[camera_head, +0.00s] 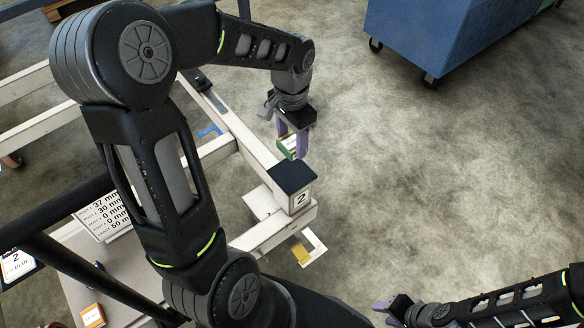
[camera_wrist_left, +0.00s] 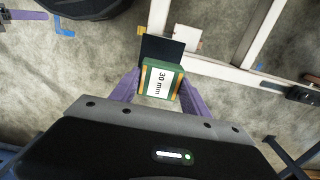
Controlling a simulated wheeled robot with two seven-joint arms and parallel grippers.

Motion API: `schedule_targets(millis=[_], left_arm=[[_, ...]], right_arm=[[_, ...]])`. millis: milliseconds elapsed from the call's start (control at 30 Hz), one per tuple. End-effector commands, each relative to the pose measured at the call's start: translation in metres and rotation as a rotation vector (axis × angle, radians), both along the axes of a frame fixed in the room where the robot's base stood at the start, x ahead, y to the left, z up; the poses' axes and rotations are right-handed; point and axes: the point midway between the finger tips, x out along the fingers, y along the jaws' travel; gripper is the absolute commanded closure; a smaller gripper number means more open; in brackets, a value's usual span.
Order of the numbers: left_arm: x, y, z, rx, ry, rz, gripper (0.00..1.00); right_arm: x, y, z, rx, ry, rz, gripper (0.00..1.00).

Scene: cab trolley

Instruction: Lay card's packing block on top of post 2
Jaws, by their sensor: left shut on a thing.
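My left gripper (camera_head: 292,146) is shut on a green packing block (camera_head: 286,145) labelled "30 mm" in the left wrist view (camera_wrist_left: 160,82). Post 2 (camera_head: 300,198) is a white post with a black top and a "2" label, at a corner of the white frame. The block is just beyond post 2's top in the head view. In the wrist view it overlaps the edge of the black top (camera_wrist_left: 165,47); any contact cannot be told. The card (camera_head: 104,214) lists several mm values, including 30 mm. My right gripper (camera_head: 385,312) is open and empty, lower right.
The white frame (camera_head: 240,135) runs back to the left from post 2. A yellow piece (camera_head: 301,251) lies by the frame's near corner, and an orange-and-white block (camera_head: 93,316) lies at lower left. A blue wheeled bin (camera_head: 440,35) stands at the back. The floor at right is clear.

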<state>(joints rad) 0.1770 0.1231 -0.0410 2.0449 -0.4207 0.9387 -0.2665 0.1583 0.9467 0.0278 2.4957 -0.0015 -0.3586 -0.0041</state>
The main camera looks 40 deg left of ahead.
Motion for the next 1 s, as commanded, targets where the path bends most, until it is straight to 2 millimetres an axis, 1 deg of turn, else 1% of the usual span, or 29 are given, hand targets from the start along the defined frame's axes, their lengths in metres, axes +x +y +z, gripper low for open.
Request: schedule_targets(millis=[167,267,400,500,600,867,933,1000], left_arm=[[0.0,0.0,-0.005,0.001,0.002,0.0,0.88],[0.0,0.0,-0.018,0.0,0.003,0.0,0.88],[-0.001,0.0,-0.045,0.0,0.005,0.002,0.88],[0.0,0.0,-0.058,0.0,0.003,0.002,0.88],[0.0,0.0,-0.063,0.001,0.002,0.001,0.88],[0.001,0.0,-0.063,0.0,0.001,0.001,0.88],[0.0,0.0,-0.068,0.001,0.002,0.001,0.88],[0.0,0.0,-0.077,0.0,0.002,0.001,0.88]], right_arm=[[0.0,0.0,-0.002,0.0,0.0,-0.001,0.64],[0.0,0.0,-0.005,0.0,-0.001,-0.001,0.64],[0.0,0.0,-0.011,0.0,-0.001,-0.001,0.64],[0.0,0.0,-0.013,0.0,-0.001,-0.001,0.64],[0.0,0.0,-0.014,0.0,-0.001,-0.001,0.64],[0.0,0.0,-0.013,0.0,-0.001,-0.001,0.64],[0.0,0.0,-0.015,0.0,-0.001,-0.001,0.64],[0.0,0.0,-0.017,0.0,-0.001,-0.001,0.64]])
